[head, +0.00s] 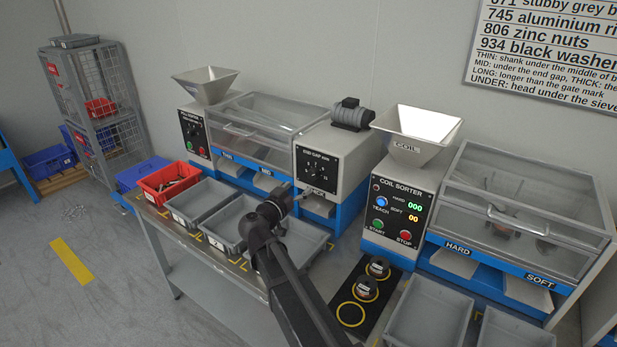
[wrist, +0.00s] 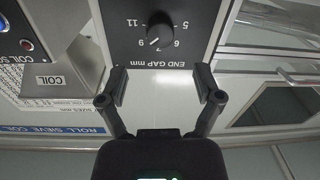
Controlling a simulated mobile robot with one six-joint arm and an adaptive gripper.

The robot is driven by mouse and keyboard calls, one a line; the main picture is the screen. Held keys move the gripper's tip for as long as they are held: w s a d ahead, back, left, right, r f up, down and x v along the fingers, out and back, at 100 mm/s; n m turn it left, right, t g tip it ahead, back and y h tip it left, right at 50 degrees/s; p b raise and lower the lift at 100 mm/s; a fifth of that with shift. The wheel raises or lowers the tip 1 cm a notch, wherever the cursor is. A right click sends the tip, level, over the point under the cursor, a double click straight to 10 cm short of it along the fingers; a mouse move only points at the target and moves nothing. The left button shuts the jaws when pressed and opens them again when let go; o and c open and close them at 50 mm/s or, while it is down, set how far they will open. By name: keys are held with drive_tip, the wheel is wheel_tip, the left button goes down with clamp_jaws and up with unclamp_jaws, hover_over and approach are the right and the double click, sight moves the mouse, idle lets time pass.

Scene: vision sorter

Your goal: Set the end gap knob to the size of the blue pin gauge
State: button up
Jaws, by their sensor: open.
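The end gap knob (wrist: 160,37) is a small dark knob on a black dial plate marked END GAP mm. In the wrist view the plate is upside down, with 5, 6, 7, 9 and 11 around the knob. A pale mark on the knob seems to point near 7 to 9, but I cannot tell exactly. The same knob (head: 314,172) shows small in the head view. My gripper (wrist: 163,86) is open and empty, its fingers apart in front of the plate and not touching the knob. I cannot make out a blue pin gauge in either view.
Grey trays (head: 197,201) and a red bin (head: 168,183) stand on the bench below the roll sorter. The coil sorter (head: 396,210) stands to the right. A black mat (head: 364,312) with yellow rings lies in front of it.

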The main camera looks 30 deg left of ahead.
sight(311, 175)
drive_tip(key=shift+w+d, duration=0.15)
drive_tip(key=shift+w, duration=3.4)
drive_tip(key=c, duration=1.2)
drive_tip(key=shift+o, duration=0.2)
drive_tip(key=shift+a, duration=0.4)
drive_tip(key=shift+d, duration=0.3)
